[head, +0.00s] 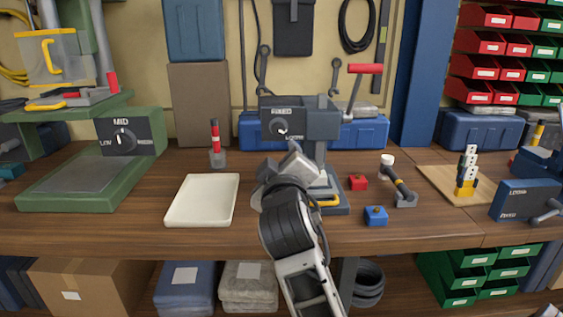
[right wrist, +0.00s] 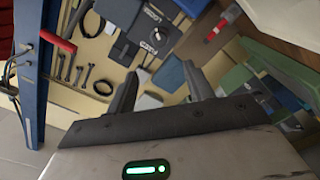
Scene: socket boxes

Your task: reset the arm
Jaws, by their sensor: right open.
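My right arm reaches up from the bottom middle of the head view. Its right gripper (head: 292,152) is in front of a grey machine with a dial (head: 279,127) and a red-handled lever (head: 366,69). Whether it touches the machine cannot be told, and its fingertips are hard to make out there. In the right wrist view the two dark fingers of the right gripper (right wrist: 161,85) stand apart, with nothing held between them. Beyond them the wall and bench appear tilted. My left gripper is not in view.
A white tray (head: 173,213) lies left of my arm. Red (head: 358,183) and blue (head: 376,216) blocks sit right of it. A green machine (head: 130,147) stands left. A wooden board (head: 430,178) with a small stack lies right. The bench front left of the arm is clear.

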